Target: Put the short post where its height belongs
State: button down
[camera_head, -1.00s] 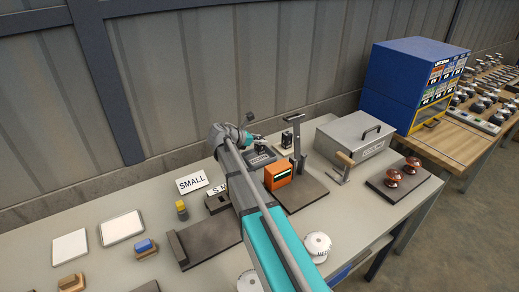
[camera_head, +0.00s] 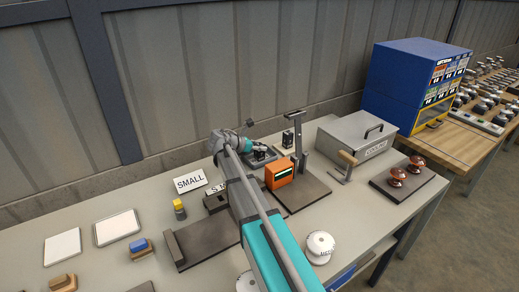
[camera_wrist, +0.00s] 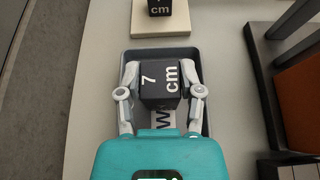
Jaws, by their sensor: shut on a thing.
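My gripper (camera_wrist: 160,90) is shut on a black post marked "7 cm" (camera_wrist: 160,82), with one finger on each side. The post is over or in a dark grey tray (camera_wrist: 193,60); I cannot tell if it touches the tray floor. A white label with a "W" shows in the tray, partly covered by the post. In the head view my gripper (camera_head: 256,147) is at the tray (camera_head: 264,159), and the held post is hard to make out. Another black post marked "cm" (camera_wrist: 160,6) stands on a cream pad (camera_wrist: 176,26) beyond the tray; its number is cut off.
An orange device (camera_head: 279,174) and an upright stand (camera_head: 299,142) are close right of the tray. A grey lidded box (camera_head: 345,145) is farther right. A "SMALL" sign (camera_head: 190,181) and a yellow-topped block (camera_head: 179,206) are to the left.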

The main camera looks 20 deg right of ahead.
jog(key=shift+f, duration=0.1)
jog(key=shift+c, duration=1.3)
grip_release()
jog(key=shift+r, duration=0.25)
jog(key=p+v, duration=0.5)
jog(key=v, duration=0.7)
jog(key=shift+f, duration=0.1)
